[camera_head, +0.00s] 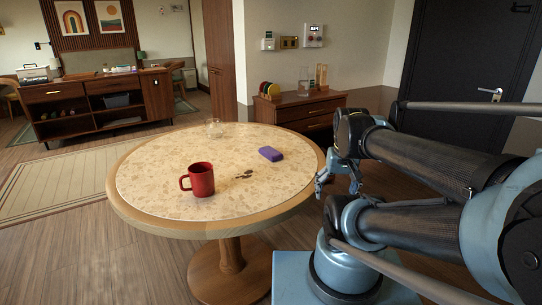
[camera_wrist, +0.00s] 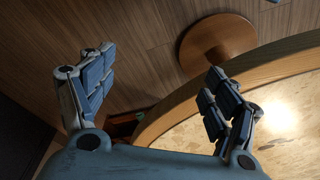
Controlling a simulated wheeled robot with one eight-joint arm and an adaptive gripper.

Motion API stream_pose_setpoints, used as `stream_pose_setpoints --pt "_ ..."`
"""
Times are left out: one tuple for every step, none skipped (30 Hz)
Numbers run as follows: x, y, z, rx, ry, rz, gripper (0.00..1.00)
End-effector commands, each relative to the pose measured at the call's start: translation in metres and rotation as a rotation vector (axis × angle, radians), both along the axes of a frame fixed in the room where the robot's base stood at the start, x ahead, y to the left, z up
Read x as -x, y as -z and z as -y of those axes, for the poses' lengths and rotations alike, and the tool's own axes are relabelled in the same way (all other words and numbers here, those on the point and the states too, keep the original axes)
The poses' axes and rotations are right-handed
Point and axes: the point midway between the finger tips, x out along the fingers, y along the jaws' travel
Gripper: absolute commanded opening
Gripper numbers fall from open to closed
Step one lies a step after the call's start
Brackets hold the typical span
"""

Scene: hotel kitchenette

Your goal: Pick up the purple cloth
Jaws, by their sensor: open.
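The purple cloth (camera_head: 271,153) lies as a small folded block on the round table (camera_head: 160,212), right of the table's middle. My gripper (camera_head: 340,182) is beyond the table's right edge, apart from the cloth. In the wrist view my gripper (camera_wrist: 157,85) is open, its two fingers wide apart with nothing between them. The table's rim shows at the right of the wrist view (camera_wrist: 262,60); the cloth does not show there.
A red mug (camera_head: 200,179) stands on the table left of the cloth, with a dark spill (camera_head: 244,174) between them. A clear glass (camera_head: 214,128) stands toward the back. A wooden cabinet (camera_head: 300,115) is behind the table. The table's pedestal (camera_head: 229,258) meets the floor below.

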Motion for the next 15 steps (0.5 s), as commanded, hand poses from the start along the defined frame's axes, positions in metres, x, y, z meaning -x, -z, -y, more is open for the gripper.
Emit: stream_pose_setpoints --pt "-0.010 -0.012 -0.002 -0.009 0.021 -0.006 1.00" --pt "-0.015 -0.018 -0.004 -0.016 0.038 -0.011 1.00" --pt "-0.022 -0.027 -0.007 -0.025 0.062 -0.019 1.00" --pt "-0.028 -0.034 -0.010 -0.032 0.081 -0.025 1.00" --pt "-0.035 -0.042 -0.013 -0.039 0.102 -0.030 1.00" --pt "-0.044 -0.051 -0.016 -0.049 0.129 -0.038 1.00" --pt "-0.050 -0.057 -0.019 -0.056 0.150 -0.045 1.00" --pt "-0.057 -0.064 -0.022 -0.062 0.170 -0.051 1.00" --pt "-0.066 -0.072 -0.026 -0.070 0.198 -0.061 1.00" --pt "-0.073 -0.078 -0.029 -0.077 0.219 -0.067 1.00" --pt "-0.080 -0.084 -0.032 -0.083 0.239 -0.073 1.00" --pt "-0.090 -0.091 -0.037 -0.091 0.266 -0.082 1.00" --pt "-0.097 -0.097 -0.040 -0.096 0.287 -0.089 1.00" --pt "-0.104 -0.102 -0.044 -0.101 0.308 -0.097 1.00" --pt "-0.114 -0.109 -0.048 -0.108 0.336 -0.107 1.00"
